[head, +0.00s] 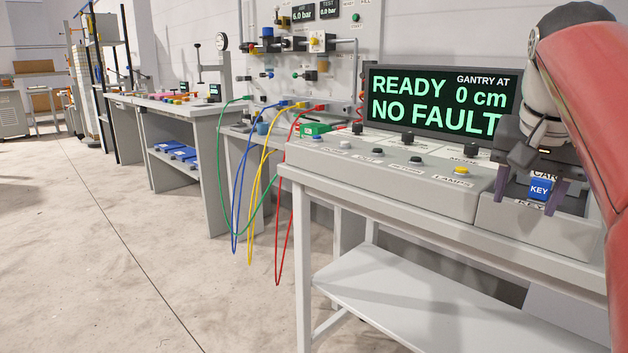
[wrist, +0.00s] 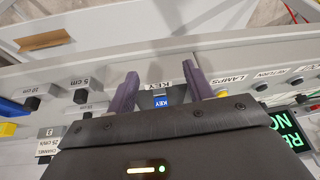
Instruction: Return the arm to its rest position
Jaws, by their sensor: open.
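My gripper (head: 543,190) is at the right of the head view, low over the right end of the grey control console (head: 400,165). Its two purple fingers are apart, and they show in the wrist view (wrist: 162,85) too. A blue card marked KEY (head: 540,188) shows between the fingers in the head view. In the wrist view the blue card (wrist: 160,101) sits between them, with a visible gap on each side. The slot below the card is mostly hidden. My red arm reaches down from the upper right.
A dark display (head: 440,100) behind the console reads READY, NO FAULT, gantry at 0 cm. Buttons and knobs line the console, including a yellow button (head: 461,171). Coloured cables (head: 255,190) hang left of it. The floor (head: 100,260) at left is clear.

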